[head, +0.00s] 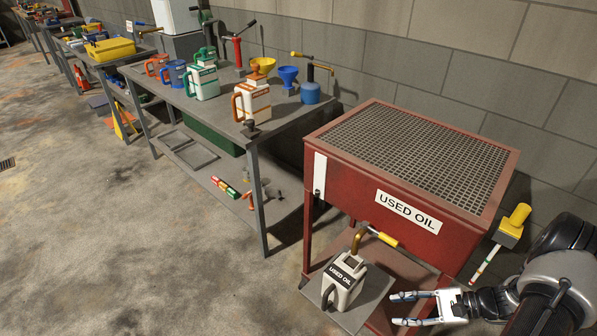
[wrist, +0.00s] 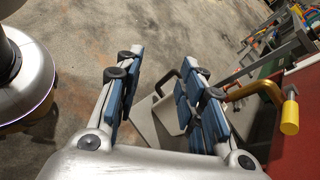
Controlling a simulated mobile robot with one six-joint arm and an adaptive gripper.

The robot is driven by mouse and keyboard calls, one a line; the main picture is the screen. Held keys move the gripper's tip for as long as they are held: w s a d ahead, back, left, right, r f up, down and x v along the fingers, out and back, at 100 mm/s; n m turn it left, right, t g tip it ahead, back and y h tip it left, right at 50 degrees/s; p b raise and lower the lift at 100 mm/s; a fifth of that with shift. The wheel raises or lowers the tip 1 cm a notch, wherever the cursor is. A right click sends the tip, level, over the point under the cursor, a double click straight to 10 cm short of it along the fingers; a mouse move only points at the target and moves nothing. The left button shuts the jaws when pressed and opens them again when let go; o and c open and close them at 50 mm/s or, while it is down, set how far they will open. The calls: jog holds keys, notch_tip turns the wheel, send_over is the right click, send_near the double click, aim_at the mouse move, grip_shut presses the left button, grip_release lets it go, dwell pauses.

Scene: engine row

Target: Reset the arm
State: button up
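My gripper (head: 402,309) is at the lower right of the head view, its two fingers apart with nothing between them. In the wrist view my gripper (wrist: 160,85) shows its blue-padded fingers spread wide. A white jug labelled USED OIL (head: 342,284) stands upright on the low shelf of the red stand, left of my fingertips and apart from them. Part of the jug (wrist: 160,122) shows beyond the fingers in the wrist view, partly hidden by the right finger. My arm reaches in from the right edge of the head view.
The red used-oil stand (head: 335,176) with a grated top is close to my gripper. A bent brass tap with a yellow handle (head: 383,237) sits above the jug. A workbench (head: 215,115) with several jugs and funnels runs left. The floor (head: 120,240) at front left is clear.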

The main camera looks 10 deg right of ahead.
jog(key=w+a+r+n+g+h, duration=0.1)
jog(key=a+r+n+g+h, duration=0.3)
jog(key=r, duration=0.6)
jog(key=a+r+n+g+h, duration=0.1)
jog(key=a+r+n+h, duration=0.1)
jog(key=a+r+n, duration=0.6)
jog(key=s+a+r+n+t+h, duration=0.2)
jog(key=s+a+r+n+h, duration=0.1)
jog(key=s+r, duration=0.3)
jog(key=s+a+r+n+t+h, duration=0.3)
jog(key=s+a+r, duration=0.1)
jog(key=r, duration=0.5)
jog(key=shift+s+a, duration=0.35)
jog(key=shift+s, duration=0.5)
